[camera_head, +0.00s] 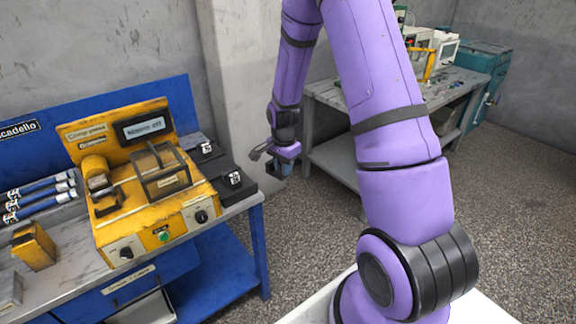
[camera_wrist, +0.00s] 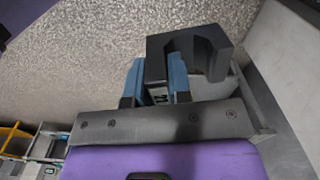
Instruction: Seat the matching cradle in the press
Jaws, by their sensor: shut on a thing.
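The press (camera_head: 150,190) is a yellow machine with a small display, a clear-sided guard and knobs, on the blue bench at the left. My gripper (camera_head: 281,165) hangs in the air to the right of the press, apart from it and beyond the bench edge. The cradle is hard to make out in the head view.
Blue-and-white cylinders (camera_head: 42,192) and a small yellow block (camera_head: 35,247) lie left of the press. A grey table (camera_head: 335,98) with equipment stands at the back right. Speckled floor lies open between bench and table.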

